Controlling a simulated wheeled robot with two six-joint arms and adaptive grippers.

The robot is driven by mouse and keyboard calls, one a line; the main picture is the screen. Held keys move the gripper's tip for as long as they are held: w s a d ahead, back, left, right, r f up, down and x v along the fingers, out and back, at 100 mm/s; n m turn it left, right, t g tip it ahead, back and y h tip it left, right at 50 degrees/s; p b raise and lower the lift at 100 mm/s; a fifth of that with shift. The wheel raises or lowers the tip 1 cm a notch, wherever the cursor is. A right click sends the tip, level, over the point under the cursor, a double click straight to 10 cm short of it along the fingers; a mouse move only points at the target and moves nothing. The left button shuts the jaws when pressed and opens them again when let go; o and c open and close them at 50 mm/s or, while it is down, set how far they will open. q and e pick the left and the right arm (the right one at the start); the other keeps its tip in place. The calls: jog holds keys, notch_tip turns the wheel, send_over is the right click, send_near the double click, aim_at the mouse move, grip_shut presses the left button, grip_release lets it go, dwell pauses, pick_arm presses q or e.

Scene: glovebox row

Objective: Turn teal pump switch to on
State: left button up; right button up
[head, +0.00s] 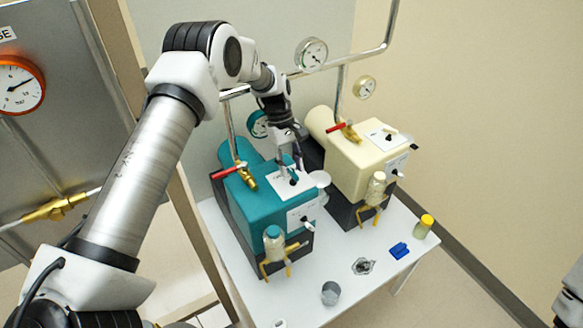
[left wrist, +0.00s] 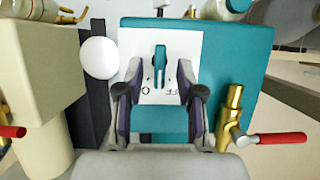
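The teal pump (head: 247,205) stands on a white table, with a white label plate (head: 272,183) on its top. In the left wrist view the teal switch lever (left wrist: 159,66) stands on the white plate (left wrist: 185,50). Some dark lettering shows beside its lower end, partly covered, so I cannot read the setting surely. My left gripper (head: 291,168) is over the plate, pointing down. In the left wrist view my left gripper (left wrist: 159,85) is open, with one finger on each side of the lever and gaps between. In the head view the gripper largely hides the lever.
A cream pump (head: 352,160) stands close to the right. A brass valve with a red handle (left wrist: 270,138) is near my left gripper on the teal pump.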

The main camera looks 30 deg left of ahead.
pick_arm(q)
jog(key=v, duration=1.1)
